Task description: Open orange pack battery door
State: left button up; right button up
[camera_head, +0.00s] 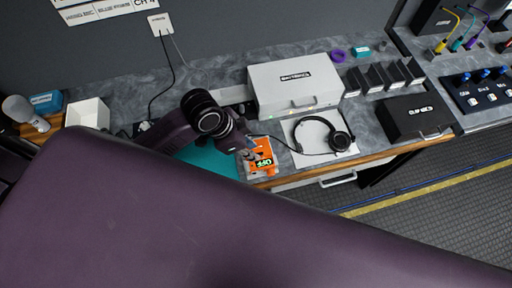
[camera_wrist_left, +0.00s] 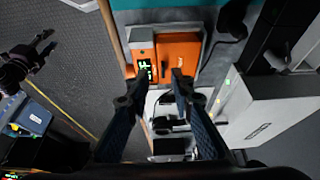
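The orange pack (camera_head: 264,158) sits at the front edge of the counter in the head view, with a lit green display. In the left wrist view the orange pack (camera_wrist_left: 144,56) has the display section on the left and a flat orange panel (camera_wrist_left: 179,56), which looks like its door, on the right. The panel looks closed. My left gripper (camera_head: 250,153) is close to the pack, partly covering it in the head view. In the left wrist view my left gripper (camera_wrist_left: 159,84) has its fingers apart with nothing between them. A dark gripper, apparently my right (camera_wrist_left: 40,48), shows at the left, away from the pack.
A black headset (camera_head: 325,134) lies on a white sheet right of the pack. A white case (camera_head: 295,84) stands behind, a black case (camera_head: 416,118) farther right. A teal mat (camera_head: 212,158) lies left of the pack. My purple arm hides much of the counter front.

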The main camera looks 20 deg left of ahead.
aim_at(258, 153)
pick_arm(q)
jog(key=shift+x, duration=1.2)
jog(key=shift+w+d+f, duration=0.1)
jog(key=shift+w+f, duration=0.3)
jog(key=shift+f, duration=0.05)
jog(key=shift+s, duration=0.1)
jog(key=c, duration=0.3)
grip_shut()
jog(key=shift+r, duration=0.1)
pick_arm(e)
jog(key=shift+w+d+r, duration=0.25)
jog(key=shift+w+r, duration=0.05)
jog(key=shift+w, duration=0.4)
